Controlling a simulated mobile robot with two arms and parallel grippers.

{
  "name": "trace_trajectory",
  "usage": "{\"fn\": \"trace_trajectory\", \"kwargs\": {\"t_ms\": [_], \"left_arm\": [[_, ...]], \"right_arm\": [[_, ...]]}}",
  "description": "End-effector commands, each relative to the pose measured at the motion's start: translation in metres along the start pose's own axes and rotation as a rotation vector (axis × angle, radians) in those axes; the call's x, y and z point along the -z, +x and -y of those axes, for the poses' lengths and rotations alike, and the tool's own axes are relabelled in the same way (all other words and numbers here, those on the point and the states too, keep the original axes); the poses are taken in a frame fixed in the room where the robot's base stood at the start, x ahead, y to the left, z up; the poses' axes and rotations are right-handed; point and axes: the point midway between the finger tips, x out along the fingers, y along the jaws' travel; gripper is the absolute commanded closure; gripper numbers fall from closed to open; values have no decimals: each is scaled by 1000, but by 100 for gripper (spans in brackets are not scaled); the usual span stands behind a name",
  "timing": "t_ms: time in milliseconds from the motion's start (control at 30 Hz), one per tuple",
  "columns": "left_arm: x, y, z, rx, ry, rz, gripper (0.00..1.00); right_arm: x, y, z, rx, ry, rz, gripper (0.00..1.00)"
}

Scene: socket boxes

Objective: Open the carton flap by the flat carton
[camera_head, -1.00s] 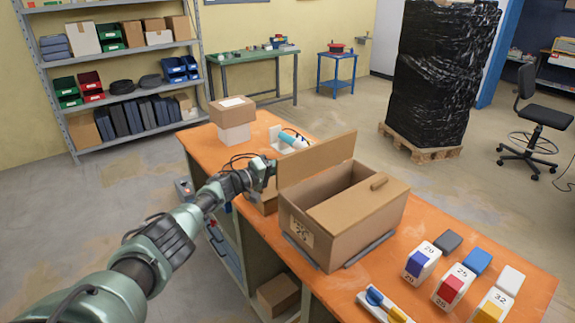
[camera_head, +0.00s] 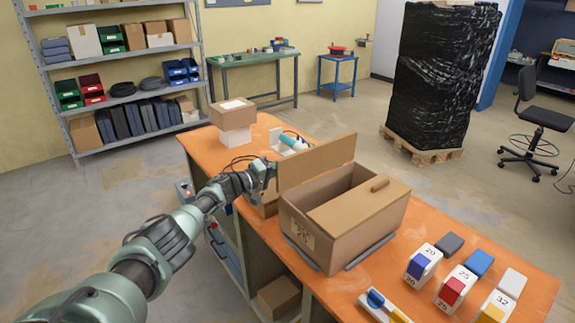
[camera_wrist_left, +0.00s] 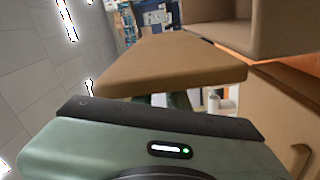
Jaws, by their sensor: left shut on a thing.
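The carton (camera_head: 315,240) stands on the orange bench, with part of its inside visible. One flap (camera_head: 318,160) stands up along its far-left side. My left gripper (camera_head: 266,172) is shut on the left end of the raised flap. In the left wrist view this flap (camera_wrist_left: 170,62) is a brown panel reaching out from the gripper; the fingertips are hidden there. A low brown carton (camera_head: 232,112) lies on a white box farther back. My right gripper is not in view.
Grey strips (camera_head: 370,250) lie along the carton's base. Numbered blocks with coloured fronts (camera_head: 455,288) stand at the bench's right end. A light-blue cylinder (camera_head: 294,141) lies behind the raised flap. Another brown box (camera_head: 266,205) sits behind the carton's left corner.

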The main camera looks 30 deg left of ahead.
Motion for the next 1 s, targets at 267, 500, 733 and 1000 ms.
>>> {"fn": "trace_trajectory", "kwargs": {"t_ms": [267,500,733,1000], "left_arm": [[-4,-4,13,26,6,3,100],[-4,-4,13,26,6,4,76],[-3,-3,10,19,3,4,65],[-3,-2,7,13,2,4,65]], "right_arm": [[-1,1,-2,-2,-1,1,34],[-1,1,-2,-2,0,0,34],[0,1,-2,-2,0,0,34],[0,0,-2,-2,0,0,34]]}}
